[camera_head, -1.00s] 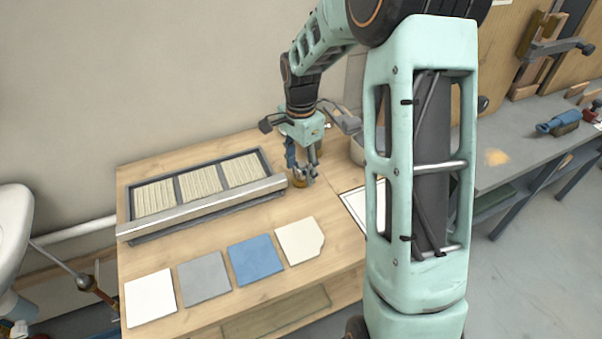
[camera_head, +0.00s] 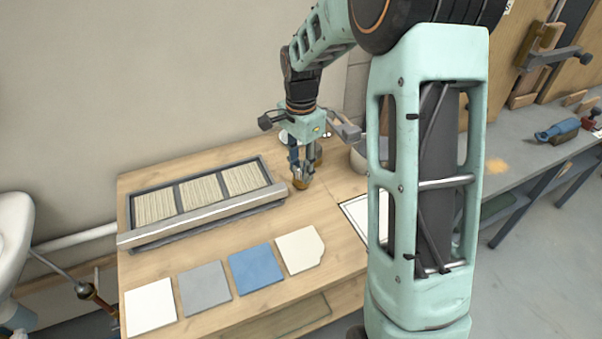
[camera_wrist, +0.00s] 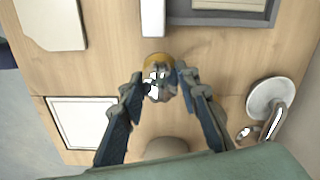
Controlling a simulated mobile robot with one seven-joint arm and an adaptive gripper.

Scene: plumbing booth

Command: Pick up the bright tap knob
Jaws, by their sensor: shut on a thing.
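The bright tap knob (camera_wrist: 160,86) is a shiny, silvery lobed piece in the wrist view. My gripper (camera_wrist: 156,88) has a fingertip on each side of it and is shut on it. A tan round piece (camera_wrist: 156,60) shows just beyond the knob; I cannot tell whether the knob rests on it. In the head view my gripper (camera_head: 302,177) points down, low over the wooden table (camera_head: 215,248), right of the slatted tray. The knob is small there and partly hidden by the fingers.
The slatted tray (camera_head: 205,217) lies left of my gripper. White, grey, blue and cream tiles (camera_head: 256,267) lie in front. A framed white sheet (camera_wrist: 83,124) is on the other side. A white dish with a chrome tap (camera_wrist: 268,105) and a rounded object (camera_wrist: 167,147) stand near the wall.

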